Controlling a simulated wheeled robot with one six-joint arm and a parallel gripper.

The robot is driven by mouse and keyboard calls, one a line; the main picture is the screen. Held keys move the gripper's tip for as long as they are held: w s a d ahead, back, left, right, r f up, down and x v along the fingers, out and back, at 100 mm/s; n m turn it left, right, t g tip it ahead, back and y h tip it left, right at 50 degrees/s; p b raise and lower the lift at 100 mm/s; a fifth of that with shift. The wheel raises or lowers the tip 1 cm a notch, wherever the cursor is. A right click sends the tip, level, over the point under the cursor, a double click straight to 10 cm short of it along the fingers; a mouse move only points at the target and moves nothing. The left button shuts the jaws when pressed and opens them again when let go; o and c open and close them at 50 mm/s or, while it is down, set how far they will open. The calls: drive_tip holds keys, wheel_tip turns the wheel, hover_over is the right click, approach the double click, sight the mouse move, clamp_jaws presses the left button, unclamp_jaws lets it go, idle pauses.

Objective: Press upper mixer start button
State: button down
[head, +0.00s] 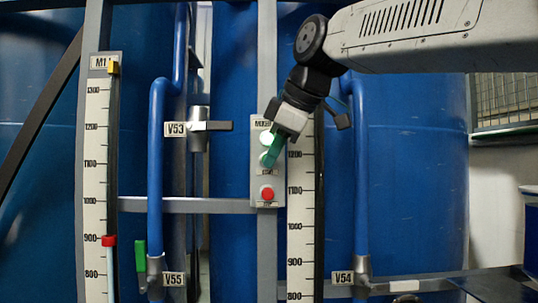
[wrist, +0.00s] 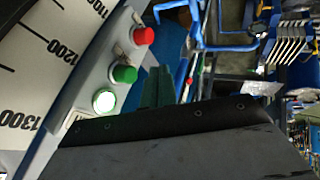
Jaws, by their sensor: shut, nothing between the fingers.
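The mixer button box (head: 257,180) is a grey panel on the upright post. From top to bottom it has a glowing pale-green lamp (head: 266,138), a green start button (head: 267,160) and a red button (head: 267,194). The wrist view also shows the lit lamp (wrist: 104,101), the green button (wrist: 124,74) and the red button (wrist: 144,36). My gripper (head: 270,160) is shut and empty, its green fingers pointing down-left at the green button and partly covering it in the head view. In the wrist view the fingers (wrist: 158,88) are beside the button; contact cannot be told.
Scales flank the box, the left one (head: 94,180) and the right one (head: 301,210). Valve V53 (head: 198,128) and blue pipes (head: 155,160) stand to the left, another blue pipe (head: 361,190) to the right. Large blue tanks (head: 420,160) are behind.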

drive_tip(key=v, duration=1)
drive_tip(key=shift+w+d, duration=0.1)
drive_tip(key=shift+w, duration=0.05)
drive_tip(key=s+d+f+m+g+h, duration=0.1)
drive_tip(key=s+d+f+m, duration=0.3)
drive_tip(key=f, duration=0.6)
drive_tip(key=d+f+m+g+h, duration=0.1)
drive_tip(key=d+f+m+h, duration=0.3)
drive_tip(key=f, duration=0.6)
drive_tip(key=s+d+f+m+g, duration=0.1)
drive_tip(key=s+d+f+m, duration=0.3)
drive_tip(key=s+f, duration=0.5)
drive_tip(key=s+d+f+m+g, duration=0.1)
drive_tip(key=s+d+f+m, duration=0.3)
drive_tip(key=s+f, duration=0.5)
wheel_tip(320, 180, down, 4)
drive_tip(key=shift+d+f+g+y, duration=0.25)
drive_tip(key=shift+d+g+y, duration=0.05)
drive_tip(key=shift+d, duration=0.9)
